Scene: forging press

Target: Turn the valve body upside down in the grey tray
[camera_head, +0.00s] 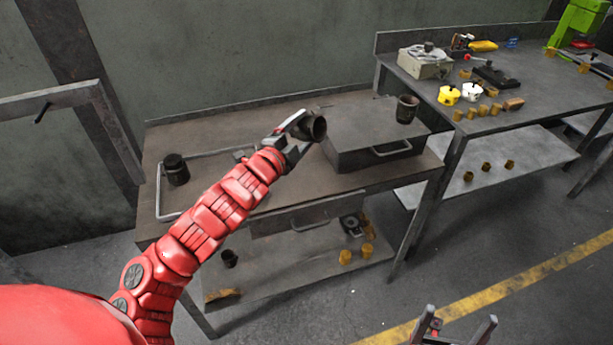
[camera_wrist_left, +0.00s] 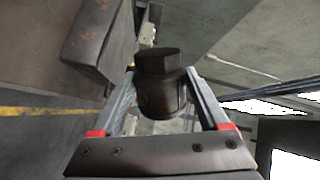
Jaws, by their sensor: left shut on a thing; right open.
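A dark valve body (camera_head: 315,127) is held in my left gripper (camera_head: 298,126), in the air above the bench near the grey box. It lies tilted, with a round opening towards the right in the head view. In the left wrist view the valve body (camera_wrist_left: 160,97) sits between the two fingers, its hexagonal end showing. The grey tray (camera_head: 159,192) is on the left of the bench, partly hidden by my left arm. Another dark valve body (camera_head: 177,170) stands upright in it. My right gripper (camera_head: 455,330) is open and empty at the bottom edge.
A shelf (camera_head: 310,270) below holds small parts. A second bench (camera_head: 540,100) at right carries several parts.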

